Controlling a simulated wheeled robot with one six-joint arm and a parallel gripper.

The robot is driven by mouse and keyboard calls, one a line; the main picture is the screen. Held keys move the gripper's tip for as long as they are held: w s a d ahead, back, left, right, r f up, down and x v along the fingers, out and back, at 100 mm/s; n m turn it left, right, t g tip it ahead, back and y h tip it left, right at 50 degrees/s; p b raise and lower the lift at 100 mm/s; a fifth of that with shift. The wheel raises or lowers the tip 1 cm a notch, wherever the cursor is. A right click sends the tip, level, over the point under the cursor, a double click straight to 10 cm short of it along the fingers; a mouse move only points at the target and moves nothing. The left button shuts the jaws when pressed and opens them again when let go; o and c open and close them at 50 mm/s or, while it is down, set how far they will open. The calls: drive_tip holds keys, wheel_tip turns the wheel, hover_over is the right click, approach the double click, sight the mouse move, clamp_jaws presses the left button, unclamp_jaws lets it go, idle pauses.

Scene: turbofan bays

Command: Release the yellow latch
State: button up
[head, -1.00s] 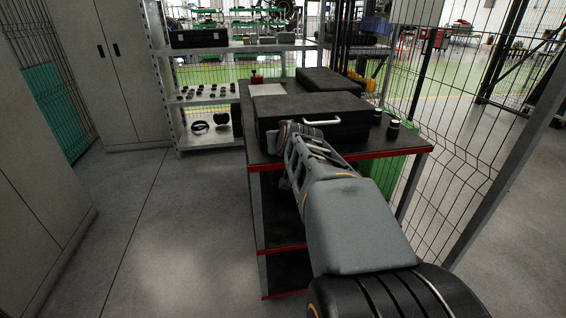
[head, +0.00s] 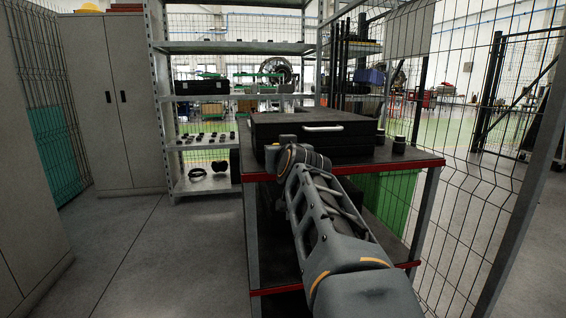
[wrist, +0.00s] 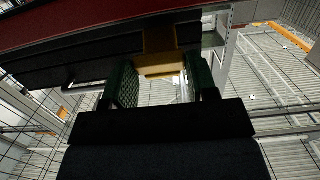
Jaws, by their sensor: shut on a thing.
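A black case (head: 314,137) with a pale handle lies on the workbench (head: 385,168), just beyond my arm.
Small dark cylinders (head: 398,145) stand right of the case. A green bin (head: 385,195) is beside the bench, next to a wire mesh fence (head: 465,190). Metal shelving (head: 200,146) and a grey cabinet (head: 116,110) stand behind left. The floor (head: 150,245) at left is clear.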

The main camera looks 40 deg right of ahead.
idle(0.4)
drive_tip(key=o, duration=0.9)
drive_tip(key=shift+o, duration=0.2)
